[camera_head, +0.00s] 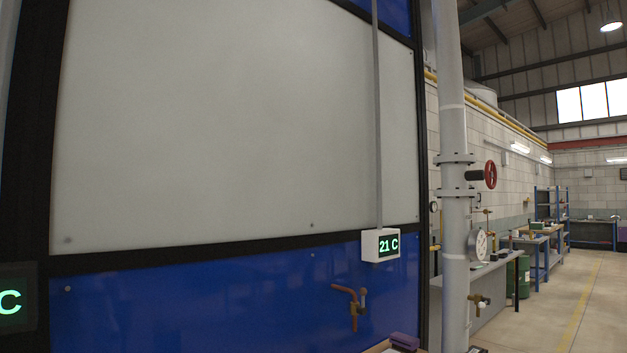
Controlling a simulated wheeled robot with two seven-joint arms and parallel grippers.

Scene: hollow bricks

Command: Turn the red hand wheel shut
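The red hand wheel (490,175) is at the right of centre in the head view. It sits on a dark valve stem (475,176) that sticks out to the right from a grey vertical pipe (454,230), between two bolted flanges. The wheel is seen at an angle, and I cannot tell whether the valve is open or shut. Neither of my grippers is in view.
A round gauge (478,245) and a small tap (479,301) sit by the pipe. Workbenches (530,240) line the wall; the floor (575,300) at right is clear.

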